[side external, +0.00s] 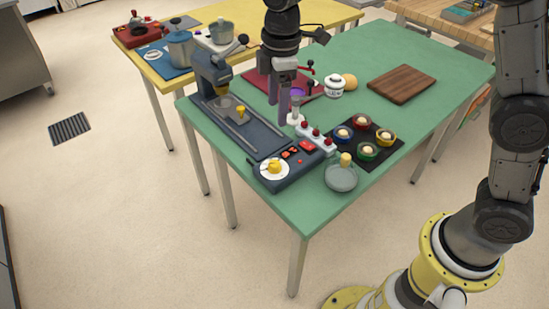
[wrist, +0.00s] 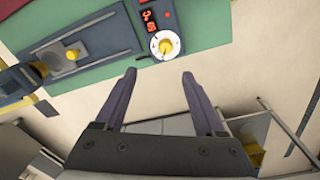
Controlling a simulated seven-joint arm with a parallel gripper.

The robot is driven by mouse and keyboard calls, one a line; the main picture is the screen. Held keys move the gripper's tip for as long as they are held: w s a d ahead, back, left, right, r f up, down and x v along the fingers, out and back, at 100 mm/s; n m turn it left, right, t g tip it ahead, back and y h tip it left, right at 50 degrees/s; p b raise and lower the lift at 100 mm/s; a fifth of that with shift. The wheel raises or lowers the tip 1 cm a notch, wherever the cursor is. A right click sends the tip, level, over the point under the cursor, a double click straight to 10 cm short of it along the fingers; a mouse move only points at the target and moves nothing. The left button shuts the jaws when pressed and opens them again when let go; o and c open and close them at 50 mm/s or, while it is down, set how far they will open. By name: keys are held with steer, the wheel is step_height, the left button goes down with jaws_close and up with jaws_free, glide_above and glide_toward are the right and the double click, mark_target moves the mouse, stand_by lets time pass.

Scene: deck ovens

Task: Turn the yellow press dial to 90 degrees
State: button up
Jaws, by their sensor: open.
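The yellow press dial (side external: 274,168) sits on a round white plate at the near end of the dark blue press (side external: 247,140), on the green table. In the wrist view the dial (wrist: 165,46) is at the top centre, beyond the fingertips, on its white disc with small marks. My gripper (side external: 278,112) hangs above the table near the press, with its fingers pointing down. In the wrist view my gripper (wrist: 160,75) is open, with nothing between its fingers and the dial apart from them. The dial's exact angle is too small to read.
A brown board (side external: 401,84) lies farther back.

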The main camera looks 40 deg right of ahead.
mark_target(275, 163)
steer(key=shift+g, duration=0.3)
steer(key=f, duration=1)
steer(key=a+f, duration=0.1)
steer(key=f, duration=0.5)
steer(key=shift+s, duration=0.15)
steer(key=shift+r, duration=0.1)
jaws_close()
